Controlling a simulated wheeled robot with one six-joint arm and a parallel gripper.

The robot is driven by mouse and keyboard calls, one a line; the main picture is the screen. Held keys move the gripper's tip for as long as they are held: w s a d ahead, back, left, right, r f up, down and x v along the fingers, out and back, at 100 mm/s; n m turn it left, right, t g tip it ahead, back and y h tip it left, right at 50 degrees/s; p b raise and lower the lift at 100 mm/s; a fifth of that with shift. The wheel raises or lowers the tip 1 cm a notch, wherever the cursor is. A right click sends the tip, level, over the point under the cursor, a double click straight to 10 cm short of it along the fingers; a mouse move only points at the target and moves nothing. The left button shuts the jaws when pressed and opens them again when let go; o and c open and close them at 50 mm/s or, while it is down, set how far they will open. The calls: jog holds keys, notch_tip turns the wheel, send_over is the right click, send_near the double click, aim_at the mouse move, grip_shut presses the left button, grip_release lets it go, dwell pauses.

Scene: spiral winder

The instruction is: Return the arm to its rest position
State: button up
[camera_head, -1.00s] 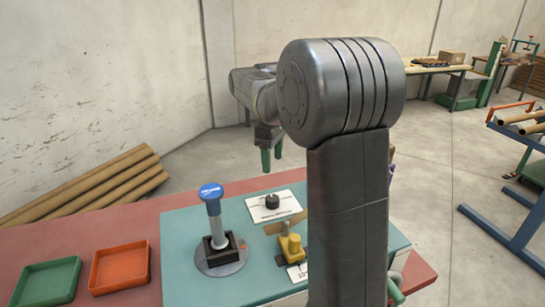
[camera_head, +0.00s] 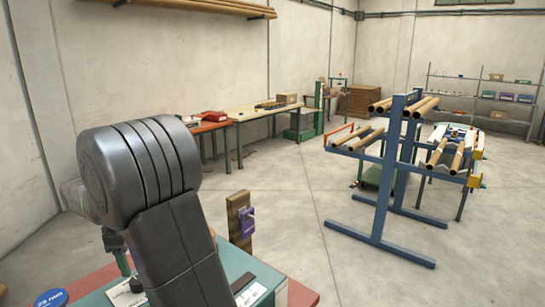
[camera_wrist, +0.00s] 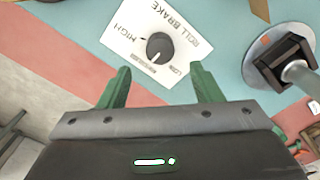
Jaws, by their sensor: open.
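My arm stands at the left of the head view, with its large dark joint in front. My gripper shows below it at the left as a green finger (camera_head: 122,262), partly hidden by the arm. In the wrist view my gripper (camera_wrist: 162,85) is open, its two green fingers apart with nothing between them. Past the fingertips lies a white roll brake plate (camera_wrist: 135,25) with a black knob (camera_wrist: 159,47); the fingers are apart from the knob.
The teal machine top (camera_head: 238,262) is just below the arm. A wooden post with a purple part (camera_head: 247,222) stands behind it. A blue rack (camera_head: 385,190) with cardboard tubes is at the right. Work tables (camera_head: 262,112) line the back wall. The floor between is clear.

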notch_tip(320, 180, down, 8)
jog(key=shift+r+p, duration=0.25)
jog(key=shift+p, duration=0.1)
notch_tip(320, 180, up, 14)
jog(key=b, duration=0.1)
notch_tip(320, 180, down, 13)
jog(key=shift+f+p, duration=0.15)
jog(key=shift+p, duration=0.35)
jog(key=shift+f, duration=0.3)
jog(key=m, duration=0.6)
jog(key=shift+m, duration=0.3)
jog(key=m+p, duration=0.1)
jog(key=m, duration=0.6)
jog(key=shift+r+b, duration=0.35)
jog(key=shift+r, duration=2.2)
